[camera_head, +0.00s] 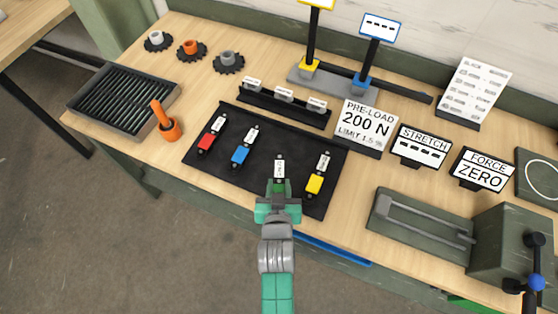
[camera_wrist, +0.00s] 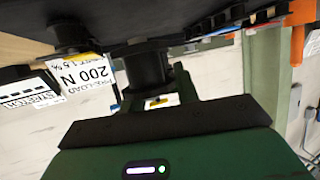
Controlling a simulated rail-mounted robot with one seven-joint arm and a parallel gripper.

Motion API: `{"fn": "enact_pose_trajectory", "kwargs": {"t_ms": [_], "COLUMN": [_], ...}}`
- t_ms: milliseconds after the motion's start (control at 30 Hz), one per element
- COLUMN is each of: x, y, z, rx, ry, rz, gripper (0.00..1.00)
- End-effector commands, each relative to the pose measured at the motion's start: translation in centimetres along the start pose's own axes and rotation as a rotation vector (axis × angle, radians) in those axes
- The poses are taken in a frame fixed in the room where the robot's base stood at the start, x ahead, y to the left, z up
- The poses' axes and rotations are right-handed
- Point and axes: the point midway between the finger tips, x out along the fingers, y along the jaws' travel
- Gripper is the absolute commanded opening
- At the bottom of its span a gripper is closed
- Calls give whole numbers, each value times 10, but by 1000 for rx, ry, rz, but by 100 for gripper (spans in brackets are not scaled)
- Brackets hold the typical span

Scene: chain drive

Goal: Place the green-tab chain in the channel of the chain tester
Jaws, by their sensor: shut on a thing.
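The chain tester (camera_head: 421,229) stands at the right front of the bench in the head view, a grey-green block with a long channel along its top. My gripper (camera_head: 279,187) is over the front part of the black mat. It is shut on a chain with a white label (camera_head: 280,166), and the label sticks out beyond the fingers. No green tab can be told apart from my green gripper. The wrist view shows my gripper (camera_wrist: 158,88) with a dark part between the fingers; the chain itself is not clear there.
On the black mat (camera_head: 258,155) lie a red-tab chain (camera_head: 208,138), a blue-tab chain (camera_head: 242,151) and a yellow-tab chain (camera_head: 315,182). A box with a blue-knobbed lever (camera_head: 536,282) adjoins the tester. Signs (camera_head: 362,124) stand behind the mat.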

Motion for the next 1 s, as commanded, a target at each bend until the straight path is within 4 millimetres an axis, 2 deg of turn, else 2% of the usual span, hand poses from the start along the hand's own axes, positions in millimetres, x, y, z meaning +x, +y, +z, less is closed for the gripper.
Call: {"fn": "enact_pose_trajectory", "kwargs": {"t_ms": [33,200,333,433,567,667,833,1000], "x": [16,63,87,96,97,100,110,110], "y": [1,4,6,7,7,7,7,7], "z": [-6,-20,-27,-29,-30,-22,2,2], "rx": [0,1,-1,0,0,-1,-1,-1], "ry": [5,5,4,2,2,1,0,3], "rz": [0,0,0,0,0,0,0,0], "gripper": [0,0,0,0,0,0,0,0]}}
